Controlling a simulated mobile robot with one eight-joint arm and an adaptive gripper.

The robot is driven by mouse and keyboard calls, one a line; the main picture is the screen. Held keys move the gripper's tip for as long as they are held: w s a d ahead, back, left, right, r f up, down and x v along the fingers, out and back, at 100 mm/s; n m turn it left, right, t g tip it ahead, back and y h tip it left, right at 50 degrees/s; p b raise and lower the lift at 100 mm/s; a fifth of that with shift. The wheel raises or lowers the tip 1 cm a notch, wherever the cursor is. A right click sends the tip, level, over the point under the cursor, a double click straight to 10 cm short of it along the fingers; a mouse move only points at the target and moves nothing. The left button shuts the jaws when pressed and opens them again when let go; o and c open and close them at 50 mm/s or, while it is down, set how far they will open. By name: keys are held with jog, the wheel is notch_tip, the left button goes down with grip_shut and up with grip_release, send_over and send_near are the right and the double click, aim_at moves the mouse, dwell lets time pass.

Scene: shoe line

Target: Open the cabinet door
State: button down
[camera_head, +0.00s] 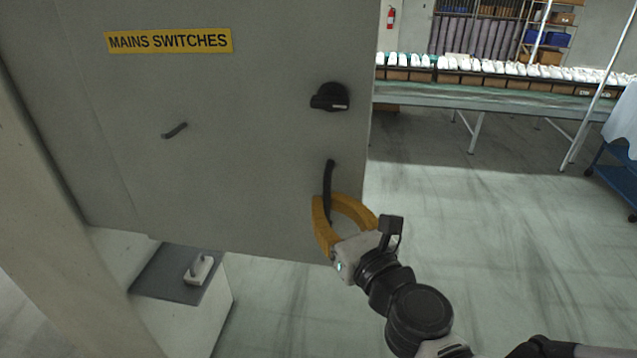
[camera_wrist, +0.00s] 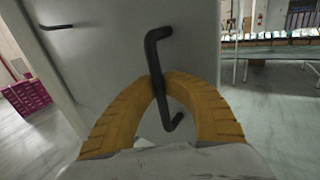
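The cabinet door (camera_head: 250,120) is a large flat grey panel with a yellow "MAINS SWITCHES" label (camera_head: 168,40). Its black bar handle (camera_head: 328,176) is near the right edge, below a black rotary switch (camera_head: 329,97). In the wrist view, the bent handle (camera_wrist: 154,50) runs down between the yellow fingers of my gripper (camera_wrist: 160,76). The fingertips close in on the handle's middle from both sides and appear to touch it. In the head view, my gripper (camera_head: 329,200) is at the handle's lower half. I cannot tell whether the door is ajar.
A second dark handle (camera_head: 175,130) is on the grey surface at left. A white box with a small switch (camera_head: 198,268) stands lower left. A long bench with white shoes (camera_head: 480,66) is at the back right, a blue cart (camera_head: 612,170) at far right. The floor between is clear.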

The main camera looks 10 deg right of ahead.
dwell(0.3)
jog(key=c, duration=1.5)
grip_release()
jog(key=shift+s+d, duration=0.1)
jog(key=shift+o, duration=0.2)
send_near(315, 142)
jog(key=shift+x, duration=2.55)
